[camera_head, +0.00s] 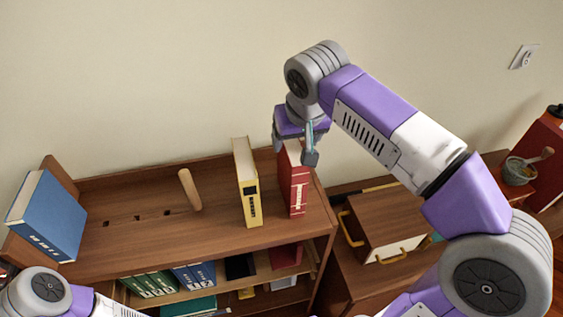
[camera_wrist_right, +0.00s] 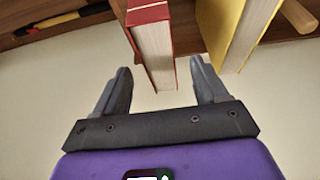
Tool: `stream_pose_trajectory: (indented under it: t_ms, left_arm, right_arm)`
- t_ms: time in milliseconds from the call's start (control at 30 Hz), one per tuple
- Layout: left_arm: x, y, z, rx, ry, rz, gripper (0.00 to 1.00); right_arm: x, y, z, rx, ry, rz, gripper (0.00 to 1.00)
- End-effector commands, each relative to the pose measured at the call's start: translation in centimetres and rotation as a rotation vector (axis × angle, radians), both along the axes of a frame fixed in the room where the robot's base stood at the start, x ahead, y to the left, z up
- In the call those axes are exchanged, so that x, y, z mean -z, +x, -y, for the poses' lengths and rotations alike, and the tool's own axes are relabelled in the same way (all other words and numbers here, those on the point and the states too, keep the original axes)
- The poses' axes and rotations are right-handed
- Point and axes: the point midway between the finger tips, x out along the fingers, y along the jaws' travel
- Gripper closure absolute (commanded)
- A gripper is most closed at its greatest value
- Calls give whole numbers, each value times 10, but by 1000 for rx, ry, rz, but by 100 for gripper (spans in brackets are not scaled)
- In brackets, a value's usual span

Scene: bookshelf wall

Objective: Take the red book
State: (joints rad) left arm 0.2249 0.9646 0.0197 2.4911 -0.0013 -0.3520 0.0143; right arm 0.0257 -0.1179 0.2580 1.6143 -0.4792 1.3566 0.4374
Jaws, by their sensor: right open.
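The red book (camera_head: 293,182) stands upright on the top of the wooden bookshelf, near its right end. In the right wrist view the red book (camera_wrist_right: 153,48) shows its pale page edges and red cover. My right gripper (camera_head: 296,152) is at the book's upper, wall-side end. In the wrist view my right gripper (camera_wrist_right: 162,80) is open, with one finger on each side of the book and visible gaps, so it is not clamped. My left arm shows at the bottom left, but its gripper is not in view.
A yellow book (camera_head: 247,183) stands just left of the red one, close to a right gripper finger in the wrist view. A wooden peg (camera_head: 190,190) and a leaning blue book (camera_head: 47,216) are further left. A wooden case (camera_head: 385,225) sits right of the shelf.

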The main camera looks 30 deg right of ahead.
Motion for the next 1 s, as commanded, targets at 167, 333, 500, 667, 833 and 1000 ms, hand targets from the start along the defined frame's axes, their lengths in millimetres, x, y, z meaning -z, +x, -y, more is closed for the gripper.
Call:
stream_pose_trajectory:
  t_ms: [167, 333, 500, 667, 833, 1000]
  left_arm:
    - [5, 0, 0, 0, 0, 0, 57]
    - [10, 0, 0, 0, 0, 0, 57]
    - [15, 0, 0, 0, 0, 0, 57]
    - [16, 0, 0, 0, 0, 1, 57]
    - [15, 0, 0, 0, 0, 1, 57]
    - [16, 0, 0, 0, 0, 1, 57]
  right_arm:
    - [19, 8, 2, 1, 0, -4, 28]
    - [39, 20, 5, 0, 1, -6, 28]
    - [60, 31, 9, 1, -1, -4, 28]
    - [66, 34, 9, 0, 0, -3, 28]
    - [65, 34, 9, 0, 1, -3, 28]
    - [65, 34, 9, 0, 1, -3, 28]
